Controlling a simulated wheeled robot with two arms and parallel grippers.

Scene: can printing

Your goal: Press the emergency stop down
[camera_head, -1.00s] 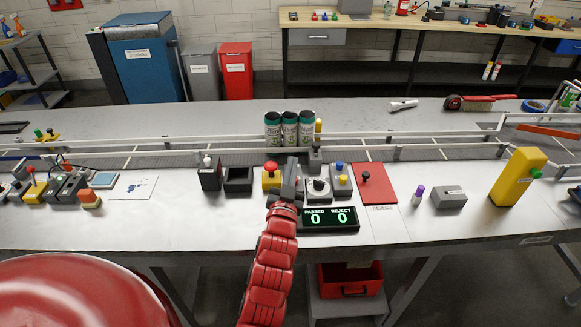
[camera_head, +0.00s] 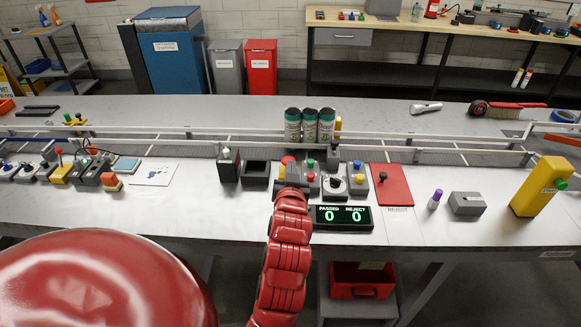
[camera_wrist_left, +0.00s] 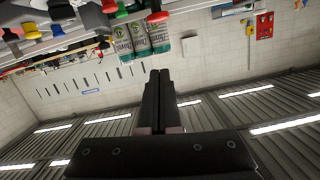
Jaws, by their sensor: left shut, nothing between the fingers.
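The emergency stop (camera_head: 288,160) is a red mushroom button on the conveyor table. In the head view its red top shows just behind my left gripper (camera_head: 290,174), which hides most of its yellow base. The gripper is dark and shut, with nothing between its fingers. I cannot tell whether it touches the button. In the left wrist view my shut left fingers (camera_wrist_left: 160,78) point up the picture, toward several coloured knobs and the cans. My right gripper is not in view.
A green-and-red button box (camera_head: 311,164), a grey dial box (camera_head: 333,184) and a PASSED/REJECT display (camera_head: 342,217) stand close right of the gripper. A dark open box (camera_head: 256,174) is on the left. Three cans (camera_head: 309,125) stand behind, at the conveyor.

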